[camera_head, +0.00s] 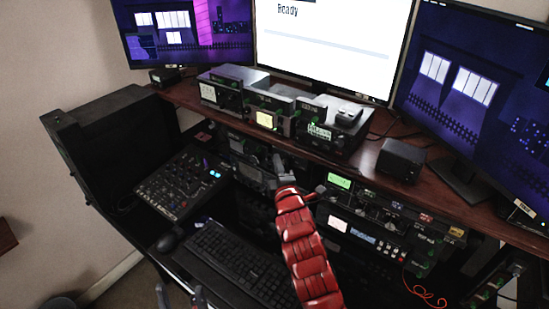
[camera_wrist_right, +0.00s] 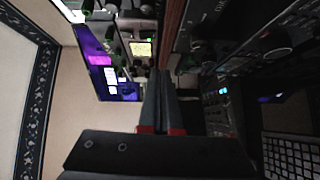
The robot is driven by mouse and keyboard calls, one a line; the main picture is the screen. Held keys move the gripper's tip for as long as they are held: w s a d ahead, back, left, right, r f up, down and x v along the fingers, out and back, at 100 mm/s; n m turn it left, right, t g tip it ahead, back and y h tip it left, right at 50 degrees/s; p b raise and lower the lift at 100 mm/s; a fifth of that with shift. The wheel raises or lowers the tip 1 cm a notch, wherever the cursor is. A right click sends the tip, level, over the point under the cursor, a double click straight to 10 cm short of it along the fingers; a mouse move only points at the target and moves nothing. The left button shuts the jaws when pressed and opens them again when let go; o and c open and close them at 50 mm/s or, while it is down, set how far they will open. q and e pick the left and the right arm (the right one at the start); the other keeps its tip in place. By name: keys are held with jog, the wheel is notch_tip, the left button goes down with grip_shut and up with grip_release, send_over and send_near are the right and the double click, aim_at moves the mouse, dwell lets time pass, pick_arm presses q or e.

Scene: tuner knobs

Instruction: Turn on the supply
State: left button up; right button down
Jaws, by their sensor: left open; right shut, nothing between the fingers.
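Several radio and power units with knobs and lit displays stand here; I cannot tell which one is the supply. Three stand on the wooden shelf: a left unit (camera_head: 222,95), a middle unit (camera_head: 268,118) and a right unit (camera_head: 322,130). Below the shelf are a rack unit with a green display (camera_head: 340,182) and one with a white display (camera_head: 338,224). My right gripper (camera_head: 281,163), on the red arm, is shut and empty in front of the lower rack. Its closed fingers show in the right wrist view (camera_wrist_right: 160,90). My left gripper (camera_head: 180,296) is open at the bottom edge, partly cut off.
A mixer (camera_head: 181,183), a mouse (camera_head: 168,241) and a keyboard (camera_head: 238,263) lie on the lower desk. The wooden shelf edge (camera_head: 205,115) overhangs the lower rack. A red cable (camera_head: 428,296) hangs at lower right.

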jog(key=s, duration=0.3)
jog(key=shift+s+d+f+b, duration=0.1)
jog(key=shift+s+b, duration=0.2)
jog(key=shift+b, duration=0.05)
